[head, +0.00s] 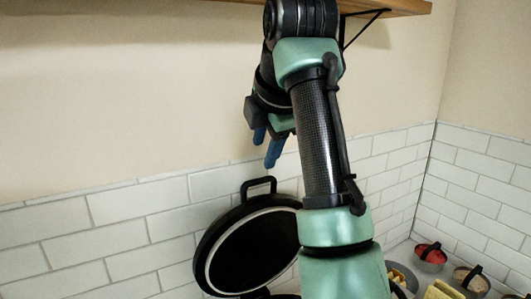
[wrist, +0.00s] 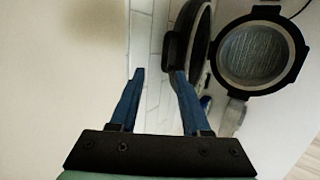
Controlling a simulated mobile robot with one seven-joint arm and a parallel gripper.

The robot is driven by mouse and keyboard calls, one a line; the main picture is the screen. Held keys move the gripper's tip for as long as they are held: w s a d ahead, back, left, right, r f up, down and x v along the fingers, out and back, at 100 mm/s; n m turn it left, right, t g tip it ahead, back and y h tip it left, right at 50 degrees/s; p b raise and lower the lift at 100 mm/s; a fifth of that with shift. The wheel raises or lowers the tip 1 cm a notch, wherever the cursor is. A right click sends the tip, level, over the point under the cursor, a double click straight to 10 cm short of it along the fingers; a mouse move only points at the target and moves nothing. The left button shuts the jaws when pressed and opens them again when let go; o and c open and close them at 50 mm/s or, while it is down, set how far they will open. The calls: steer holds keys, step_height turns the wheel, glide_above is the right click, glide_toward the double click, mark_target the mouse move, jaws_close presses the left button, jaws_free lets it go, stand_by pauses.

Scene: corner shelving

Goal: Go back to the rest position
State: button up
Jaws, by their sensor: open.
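My gripper (head: 266,148) hangs below the wooden shelf in the head view, its two blue fingers pointing down and standing apart. In the wrist view my gripper (wrist: 157,76) is open, with nothing between its fingers. A black pan or lid (head: 240,250) with a loop handle leans on the tiled wall below my gripper. In the wrist view its dark rim (wrist: 203,40) lies just beyond the right fingertip; I cannot tell whether they touch there, but the head view shows a gap. My arm covers part of the scene to the right of the pan.
A wooden shelf (head: 400,6) on a black bracket is above, close to my arm. Bowls with red (head: 430,256) and brown (head: 470,279) contents stand at the lower right. The wrist view shows a round black-rimmed vessel (wrist: 258,55). The wall left of my gripper is clear.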

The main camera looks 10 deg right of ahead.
stand_by(0.3)
steer(key=s+a+r+m+t+y+b, duration=0.1)
steer(key=a+m+t+b, duration=0.6)
steer(key=a+m+t, duration=0.35)
steer(key=s+a+r+m+t+b, duration=0.1)
steer(key=s+m+t, duration=0.3)
steer(key=s, duration=0.6)
steer(key=s+a+r+m+t+b, duration=0.1)
steer(key=s+r+m+t, duration=0.3)
steer(key=s, duration=0.7)
steer(key=shift+m+t+h+b, duration=0.45)
steer(key=shift+m+b, duration=0.3)
steer(key=shift+m, duration=0.2)
steer(key=shift+w, duration=0.1)
